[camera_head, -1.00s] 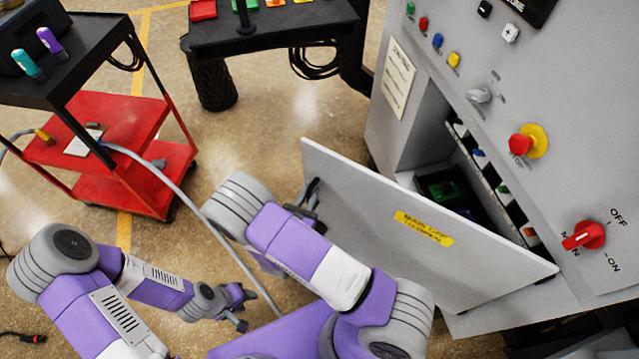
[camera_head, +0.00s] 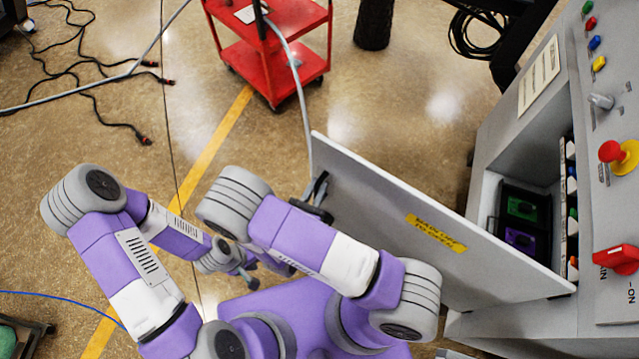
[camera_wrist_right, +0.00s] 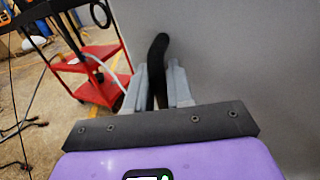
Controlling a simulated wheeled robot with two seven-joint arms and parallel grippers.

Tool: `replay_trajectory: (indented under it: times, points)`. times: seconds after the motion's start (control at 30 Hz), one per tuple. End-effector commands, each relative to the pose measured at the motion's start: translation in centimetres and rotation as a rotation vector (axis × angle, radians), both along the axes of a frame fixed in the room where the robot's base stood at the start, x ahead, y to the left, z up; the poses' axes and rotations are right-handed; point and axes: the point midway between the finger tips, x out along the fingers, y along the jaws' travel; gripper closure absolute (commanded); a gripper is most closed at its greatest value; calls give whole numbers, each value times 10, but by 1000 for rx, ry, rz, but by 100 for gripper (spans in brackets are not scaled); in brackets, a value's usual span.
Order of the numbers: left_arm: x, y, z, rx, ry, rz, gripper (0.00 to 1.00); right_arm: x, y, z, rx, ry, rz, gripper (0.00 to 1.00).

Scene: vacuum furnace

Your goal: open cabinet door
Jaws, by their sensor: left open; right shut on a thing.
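The grey cabinet door (camera_head: 390,225) with a yellow label (camera_head: 437,233) stands swung open from the grey cabinet (camera_head: 520,130). Its black handle (camera_wrist_right: 158,60) is near the door's free edge. My right gripper (camera_wrist_right: 157,88) is shut on the handle, with one finger on each side of it. In the head view my right gripper (camera_head: 318,195) is partly hidden by my own arm. My left gripper (camera_head: 250,275) is open and empty, low and to the left of the door, apart from it.
Inside the cabinet are a green item (camera_head: 522,208) and a purple item (camera_head: 520,240). A red cart (camera_head: 270,60) stands at the back. Black cables (camera_head: 80,75) lie on the floor at left. A red emergency button (camera_head: 612,152) and red switch (camera_head: 615,258) stick out from the panel.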

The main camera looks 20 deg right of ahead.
Motion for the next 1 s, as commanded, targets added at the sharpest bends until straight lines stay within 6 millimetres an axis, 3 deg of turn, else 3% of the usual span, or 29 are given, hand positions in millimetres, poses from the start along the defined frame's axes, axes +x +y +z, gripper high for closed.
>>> replay_trajectory:
  times: [0.5,0.53,0.63,1.0]
  points:
    - [0,0,0,0,0,0,57,-3,1,0,-4,3,1,100]
    - [0,0,0,0,0,0,57,-3,1,0,-4,3,1,77]
    - [0,0,0,0,0,0,57,-3,1,0,-4,2,2,62]
    - [0,0,2,0,0,0,57,-2,2,7,-1,-1,3,61]
